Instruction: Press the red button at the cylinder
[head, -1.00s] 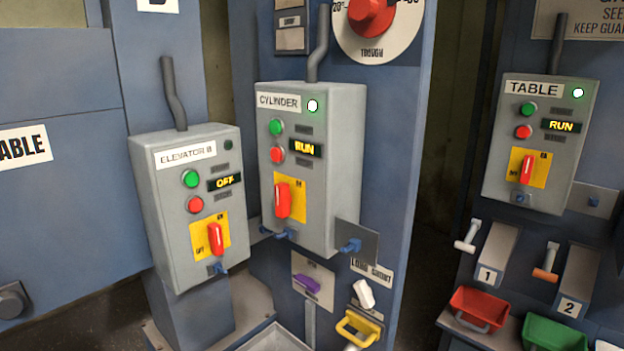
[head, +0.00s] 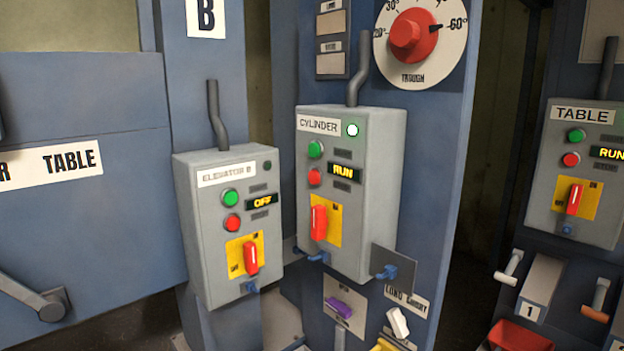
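The grey cylinder box (head: 375,200) is mounted on a blue post in the middle of the head view. Its red button (head: 314,177) sits below the green button (head: 315,149) on its front face. Its display (head: 343,173) reads RUN and its white lamp (head: 352,130) is lit. A red rotary switch (head: 319,222) on a yellow plate is below the buttons. Neither of my grippers is in view.
The elevator B box (head: 215,240), display OFF, stands just left. The table box (head: 575,190), display RUN, is at the right. A red trough dial (head: 412,36) is above the cylinder box. A purple handle (head: 338,308) and a white handle (head: 398,322) are below it.

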